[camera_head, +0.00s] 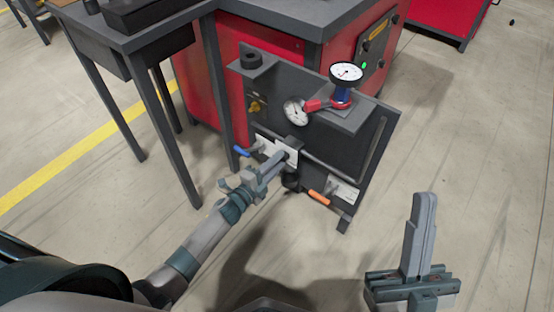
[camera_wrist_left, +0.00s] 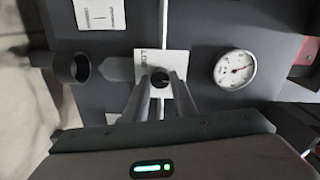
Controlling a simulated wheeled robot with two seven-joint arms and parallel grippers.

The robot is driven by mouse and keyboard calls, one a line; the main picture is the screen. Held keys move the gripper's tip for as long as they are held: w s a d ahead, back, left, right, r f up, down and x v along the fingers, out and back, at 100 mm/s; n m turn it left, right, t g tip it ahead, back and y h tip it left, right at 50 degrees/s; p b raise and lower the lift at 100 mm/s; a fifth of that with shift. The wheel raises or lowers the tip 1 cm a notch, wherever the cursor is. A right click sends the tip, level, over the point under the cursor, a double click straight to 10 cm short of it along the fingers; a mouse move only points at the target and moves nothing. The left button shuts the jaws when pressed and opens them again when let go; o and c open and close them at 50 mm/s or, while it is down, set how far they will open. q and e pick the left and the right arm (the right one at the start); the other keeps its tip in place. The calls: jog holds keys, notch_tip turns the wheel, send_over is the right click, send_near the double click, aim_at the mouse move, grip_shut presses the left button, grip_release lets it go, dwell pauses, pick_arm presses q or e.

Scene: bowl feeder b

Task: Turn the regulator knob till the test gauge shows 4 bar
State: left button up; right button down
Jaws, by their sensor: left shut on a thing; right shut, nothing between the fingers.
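The regulator knob (camera_wrist_left: 160,78) is a small dark round end in front of a white label plate, in the left wrist view. My left gripper (camera_wrist_left: 160,88) is shut on it, its fingers covering most of it. In the head view my left gripper (camera_head: 286,157) reaches the panel's lower middle and hides the knob. A white-faced gauge with a blue and red base (camera_head: 346,73) stands on the panel's upper right, likely the test gauge; its reading is too small to tell. A second round gauge (camera_head: 295,111) is on the panel. My right gripper (camera_head: 424,205) is shut and empty, away at the lower right.
The dark panel (camera_head: 345,150) stands before a red machine (camera_head: 285,50). A blue-handled lever (camera_head: 242,151) and an orange-handled lever (camera_head: 319,197) flank my left gripper. A dark table (camera_head: 140,40) stands at the upper left. Floor around my right gripper is clear.

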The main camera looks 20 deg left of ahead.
pick_arm(q)
jog(key=shift+n+p, duration=0.55)
jog(key=shift+n, duration=0.85)
pick_arm(e)
jog(key=shift+a+f+g+h, duration=0.15)
jog(key=shift+a+f+g, duration=0.35)
jog(key=shift+f, duration=0.2)
jog(key=shift+a+f+g+h, duration=0.15)
jog(key=shift+a+f+g, duration=0.2)
jog(key=shift+f+g, duration=0.25)
jog(key=shift+f, duration=0.1)
pick_arm(q)
jog(key=o, duration=1)
jog(key=shift+o, duration=0.2)
jog(key=shift+s, duration=0.1)
pick_arm(e)
jog(key=shift+w, duration=0.1)
pick_arm(q)
jog(key=p+v, duration=0.2)
jog(key=v, duration=1.5)
jog(key=shift+a+p, duration=0.25)
jog(key=shift+p, duration=0.15)
pick_arm(e)
notch_tip(320, 180, down, 7)
jog(key=w+a+g+h, duration=0.1)
jog(key=w+a+g, duration=0.1)
jog(key=g, duration=0.2)
jog(key=shift+g, duration=0.4)
